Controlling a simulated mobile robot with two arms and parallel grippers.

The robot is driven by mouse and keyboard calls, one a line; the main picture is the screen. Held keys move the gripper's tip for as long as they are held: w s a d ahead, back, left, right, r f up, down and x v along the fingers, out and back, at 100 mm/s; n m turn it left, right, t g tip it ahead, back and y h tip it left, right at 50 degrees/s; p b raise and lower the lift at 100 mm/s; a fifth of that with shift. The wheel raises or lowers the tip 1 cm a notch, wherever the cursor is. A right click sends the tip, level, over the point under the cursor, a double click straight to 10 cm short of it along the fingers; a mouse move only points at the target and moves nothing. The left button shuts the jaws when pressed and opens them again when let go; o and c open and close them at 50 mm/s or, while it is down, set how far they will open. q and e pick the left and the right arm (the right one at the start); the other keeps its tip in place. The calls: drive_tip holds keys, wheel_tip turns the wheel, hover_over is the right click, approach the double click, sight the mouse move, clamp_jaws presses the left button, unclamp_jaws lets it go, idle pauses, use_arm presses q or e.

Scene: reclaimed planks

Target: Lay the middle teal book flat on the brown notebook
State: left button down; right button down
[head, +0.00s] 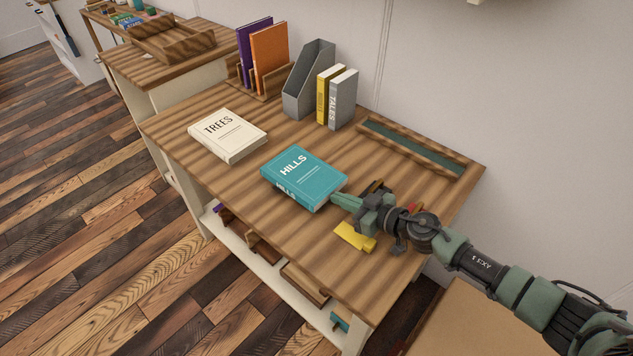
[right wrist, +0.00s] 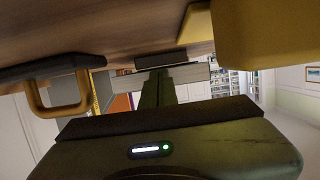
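A teal book titled HILLS (head: 301,177) lies flat, cover up, near the middle of the wooden desk. I cannot make out a brown notebook; whether anything lies under the teal book is hidden. My right gripper (head: 342,201) is low over the desk at the right edge of the teal book, its fingers pointing at that edge. In the right wrist view the fingers (right wrist: 158,92) reach towards a pale, flat edge, perhaps the book's pages. Whether they grip it cannot be told. My left gripper is not in view.
A cream TREES book (head: 228,134) lies to the left. A grey file holder (head: 308,80), upright yellow and grey books (head: 342,98) and a wooden tray (head: 418,147) line the back. A yellow object (head: 354,236) lies beside my right gripper. The desk's front left is clear.

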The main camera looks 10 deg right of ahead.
drive_tip(key=shift+w+a+p, duration=0.45)
drive_tip(key=shift+w+a, duration=0.4)
drive_tip(key=shift+w, duration=0.15)
drive_tip(key=shift+s+d+p, duration=0.3)
drive_tip(key=shift+s+d, duration=1)
drive_tip(key=shift+s, duration=0.3)
